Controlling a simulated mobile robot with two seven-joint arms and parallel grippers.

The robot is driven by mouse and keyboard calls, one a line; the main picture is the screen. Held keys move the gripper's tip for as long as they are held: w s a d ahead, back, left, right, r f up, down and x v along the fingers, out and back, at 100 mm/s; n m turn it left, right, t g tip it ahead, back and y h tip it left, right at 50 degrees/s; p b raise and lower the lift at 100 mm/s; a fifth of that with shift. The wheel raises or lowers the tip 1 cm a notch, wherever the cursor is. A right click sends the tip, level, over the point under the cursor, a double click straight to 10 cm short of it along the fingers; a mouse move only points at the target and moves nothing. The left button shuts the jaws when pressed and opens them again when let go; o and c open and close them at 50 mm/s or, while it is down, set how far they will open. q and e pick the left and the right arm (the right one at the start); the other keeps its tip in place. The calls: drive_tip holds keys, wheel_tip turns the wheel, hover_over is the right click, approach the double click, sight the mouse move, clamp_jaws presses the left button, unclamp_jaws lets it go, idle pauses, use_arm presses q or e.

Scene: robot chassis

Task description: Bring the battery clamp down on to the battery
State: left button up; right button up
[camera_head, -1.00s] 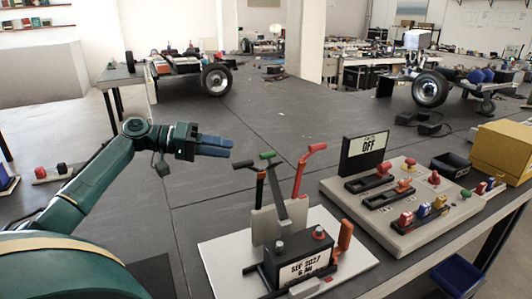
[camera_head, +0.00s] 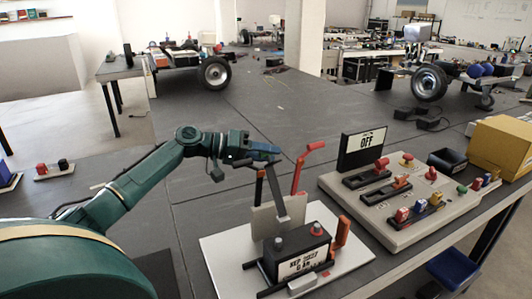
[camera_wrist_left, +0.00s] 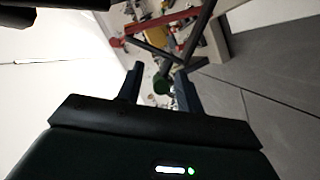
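The black battery (camera_head: 296,262) with a white date label sits on a white board (camera_head: 222,262) in the head view. Behind it rise a grey lever (camera_head: 279,192) and a red lever (camera_head: 299,172). The grey lever's green handle end shows in the left wrist view (camera_wrist_left: 161,84); in the head view my left gripper hides it. My left gripper (camera_head: 264,152) is at the lever's top end. In the left wrist view it is open (camera_wrist_left: 158,72), with the green end between its fingers; contact cannot be told. My right gripper is not in view.
A grey panel (camera_head: 400,228) with switches, coloured plugs and an "OFF" sign (camera_head: 362,147) stands right of the board. A yellow box (camera_head: 503,147) and a black tray (camera_head: 447,160) are beyond it. An orange-red upright part (camera_head: 342,232) stands beside the battery. The far table middle is clear.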

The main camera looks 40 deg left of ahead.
use_arm(q)
drive_tip(key=shift+c, duration=0.4)
clamp_jaws()
drive_tip(key=shift+d, duration=0.1)
